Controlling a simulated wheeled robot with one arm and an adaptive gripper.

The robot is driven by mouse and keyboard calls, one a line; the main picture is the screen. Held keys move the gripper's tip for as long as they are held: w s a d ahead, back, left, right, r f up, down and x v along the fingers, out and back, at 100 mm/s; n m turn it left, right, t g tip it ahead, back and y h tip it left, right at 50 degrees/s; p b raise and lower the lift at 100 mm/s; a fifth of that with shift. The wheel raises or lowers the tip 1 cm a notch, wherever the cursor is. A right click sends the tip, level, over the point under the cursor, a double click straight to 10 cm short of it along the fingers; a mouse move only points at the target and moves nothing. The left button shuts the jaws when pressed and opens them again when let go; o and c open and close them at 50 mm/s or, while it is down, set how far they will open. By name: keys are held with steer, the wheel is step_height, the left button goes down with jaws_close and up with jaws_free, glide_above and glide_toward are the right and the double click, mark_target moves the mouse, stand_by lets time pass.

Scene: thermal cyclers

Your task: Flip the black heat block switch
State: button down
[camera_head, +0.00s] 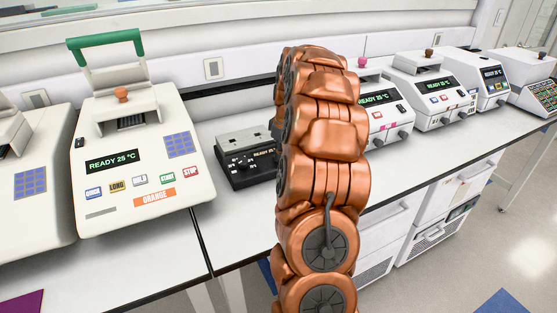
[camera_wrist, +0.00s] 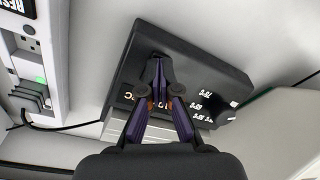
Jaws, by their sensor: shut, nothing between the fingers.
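The black heat block (camera_head: 249,165) stands on the bench left of my copper arm in the head view, with a grey metal top and a small lit display on its dark front panel. My arm hides its right end. In the wrist view, the heat block (camera_wrist: 205,72) lies tilted, with white temperature marks around a dark knob (camera_wrist: 222,108). My gripper (camera_wrist: 158,64) is shut and empty, its fingertips over the panel; I cannot tell whether they touch it. The fingers cover part of the panel, and I cannot make out the switch. My gripper is hidden in the head view.
A white thermal cycler (camera_head: 140,160) with a green handle and an orange label stands left of the heat block. Several other cyclers stand to the right. A white unit (camera_wrist: 35,75) with plugged cables and a green light is at the left in the wrist view.

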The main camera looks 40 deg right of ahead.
steer(key=shift+f, duration=0.25)
steer(key=shift+r, duration=0.1)
steer(key=shift+r+p, duration=0.3)
steer(key=shift+r, duration=3.2)
